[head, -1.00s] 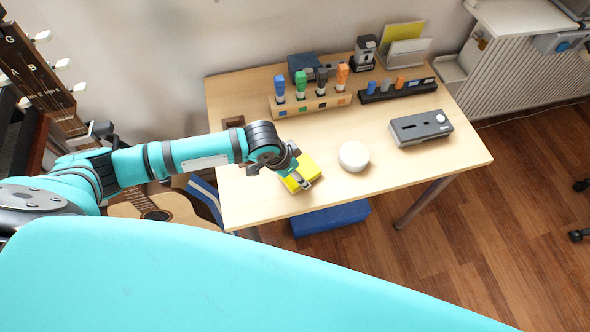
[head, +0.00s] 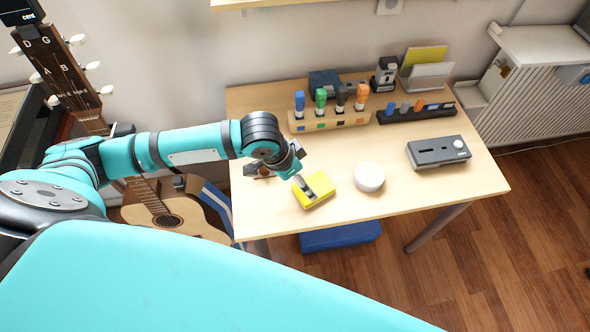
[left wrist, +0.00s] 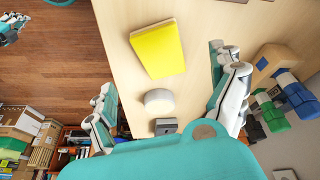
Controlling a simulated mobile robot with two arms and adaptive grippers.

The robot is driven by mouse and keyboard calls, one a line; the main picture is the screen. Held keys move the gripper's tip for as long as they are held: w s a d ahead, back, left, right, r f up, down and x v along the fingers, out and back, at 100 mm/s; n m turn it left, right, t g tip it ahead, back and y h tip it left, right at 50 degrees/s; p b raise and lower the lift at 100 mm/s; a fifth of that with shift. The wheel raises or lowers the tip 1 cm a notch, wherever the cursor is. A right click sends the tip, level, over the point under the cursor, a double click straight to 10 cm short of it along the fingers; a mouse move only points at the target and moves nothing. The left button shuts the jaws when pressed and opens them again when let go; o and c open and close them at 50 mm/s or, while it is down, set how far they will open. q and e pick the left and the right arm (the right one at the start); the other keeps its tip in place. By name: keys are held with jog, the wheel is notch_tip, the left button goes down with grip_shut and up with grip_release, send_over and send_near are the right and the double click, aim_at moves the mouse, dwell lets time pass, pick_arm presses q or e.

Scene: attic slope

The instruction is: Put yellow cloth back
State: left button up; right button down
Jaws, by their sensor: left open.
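The yellow cloth (head: 322,195) lies folded flat on the light wooden desk (head: 440,200), near its front edge and left of a white round bowl-like object (head: 370,177). My left gripper (head: 306,182) is beside and above the cloth, with a grey finger overlapping it in the head view. In the left wrist view my left gripper (left wrist: 165,68) is open, with nothing between its fingers. The cloth (left wrist: 158,48) shows whole there, beyond the fingers. What looks like my right gripper (left wrist: 12,28) is at the far left of that view, too small to read.
A wooden rack (head: 330,122) with several coloured-top items stands at the back. A dark strip organizer (head: 415,112), a grey device (head: 438,152) and a file holder (head: 425,75) are right. A guitar (head: 165,215) stands left of the desk.

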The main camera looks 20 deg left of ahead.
pick_arm(q)
jog(key=shift+v, duration=1.7)
